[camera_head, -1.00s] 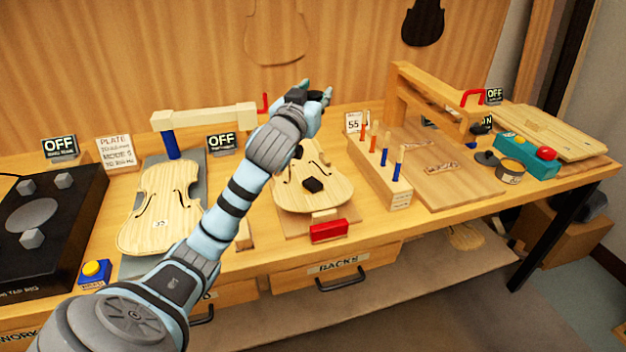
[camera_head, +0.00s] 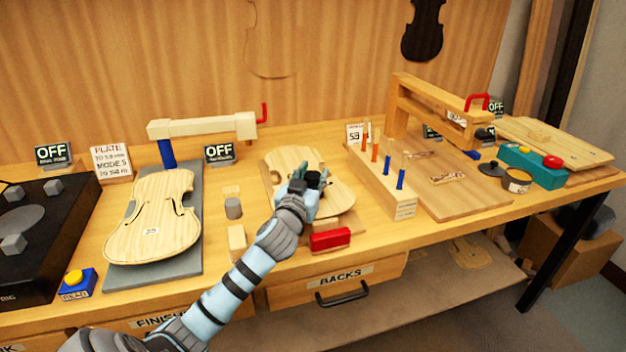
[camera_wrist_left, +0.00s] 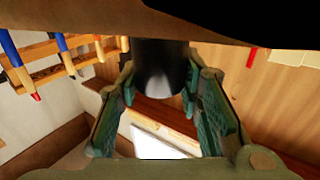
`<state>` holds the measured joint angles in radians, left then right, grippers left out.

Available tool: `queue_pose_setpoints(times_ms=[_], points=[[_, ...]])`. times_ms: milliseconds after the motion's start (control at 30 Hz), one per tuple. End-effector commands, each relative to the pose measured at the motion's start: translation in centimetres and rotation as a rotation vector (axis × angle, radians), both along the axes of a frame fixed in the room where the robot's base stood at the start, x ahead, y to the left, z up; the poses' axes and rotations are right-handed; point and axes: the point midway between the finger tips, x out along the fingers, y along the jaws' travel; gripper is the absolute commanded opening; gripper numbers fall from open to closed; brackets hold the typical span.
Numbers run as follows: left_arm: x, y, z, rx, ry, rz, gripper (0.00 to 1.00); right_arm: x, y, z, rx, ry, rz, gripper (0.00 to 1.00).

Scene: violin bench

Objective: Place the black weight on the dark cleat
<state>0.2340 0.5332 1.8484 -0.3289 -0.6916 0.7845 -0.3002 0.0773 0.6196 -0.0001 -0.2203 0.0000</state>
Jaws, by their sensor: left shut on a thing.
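My left gripper (camera_head: 309,181) is shut on the black weight, low over the pale violin plate (camera_head: 341,195) in the middle of the bench. In the left wrist view the weight (camera_wrist_left: 160,66) is a dark, glossy cylinder between the two green fingers. In the head view the gripper mostly covers it. The dark cleat on the plate is hidden behind the gripper in the head view, so I cannot tell whether the weight touches it. My right gripper is not in view.
A red block (camera_head: 330,239) sits at the plate's front edge. A wooden rack with coloured pegs (camera_head: 384,185) stands close on the right. A grey cylinder (camera_head: 233,208) and a pale wooden block (camera_head: 237,241) stand on the left. Another violin plate (camera_head: 150,222) lies further left.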

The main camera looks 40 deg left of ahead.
Motion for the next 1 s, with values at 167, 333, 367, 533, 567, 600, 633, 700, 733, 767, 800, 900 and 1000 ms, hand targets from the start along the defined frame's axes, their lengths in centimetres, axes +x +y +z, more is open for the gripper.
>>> queue_pose_setpoints(times_ms=[167, 333, 367, 533, 567, 600, 633, 700, 733, 767, 800, 900, 1000], points=[[0.0, 0.0, 0.0, -0.001, 0.003, 0.001, 0.49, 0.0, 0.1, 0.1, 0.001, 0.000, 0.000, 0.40], [0.0, 0.0, 0.0, -0.001, 0.003, 0.001, 0.53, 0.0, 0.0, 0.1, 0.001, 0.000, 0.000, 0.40], [0.0, 0.0, 0.0, -0.001, 0.003, 0.001, 0.53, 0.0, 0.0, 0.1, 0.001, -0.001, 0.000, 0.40], [-0.3, -0.1, 0.0, -0.001, 0.003, 0.001, 0.53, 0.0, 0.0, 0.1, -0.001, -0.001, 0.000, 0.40], [-0.5, -0.1, 0.0, 0.000, 0.003, 0.000, 0.53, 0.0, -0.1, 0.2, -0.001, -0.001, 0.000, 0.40], [-0.9, -0.3, 0.0, 0.001, 0.003, 0.000, 0.53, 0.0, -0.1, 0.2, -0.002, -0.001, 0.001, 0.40], [-1.2, -0.5, 0.0, 0.002, 0.004, 0.000, 0.53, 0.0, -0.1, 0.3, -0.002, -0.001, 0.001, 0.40], [-2.5, -1.0, 0.0, 0.001, 0.004, -0.002, 0.53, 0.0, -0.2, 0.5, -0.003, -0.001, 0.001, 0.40], [-3.2, -1.3, 0.1, 0.002, 0.004, -0.001, 0.53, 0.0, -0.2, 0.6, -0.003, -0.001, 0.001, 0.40], [-3.9, -1.6, 0.1, 0.002, 0.004, -0.002, 0.53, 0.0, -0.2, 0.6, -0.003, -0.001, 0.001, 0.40], [-5.0, -1.9, 0.0, 0.002, 0.005, -0.001, 0.53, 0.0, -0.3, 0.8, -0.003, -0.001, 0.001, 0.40], [-7.6, -3.0, 0.1, 0.000, 0.004, -0.002, 0.53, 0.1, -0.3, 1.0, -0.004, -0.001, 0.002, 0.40], [-9.7, -3.8, 0.0, 0.000, 0.004, -0.002, 0.53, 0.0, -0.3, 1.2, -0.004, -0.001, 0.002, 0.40]])
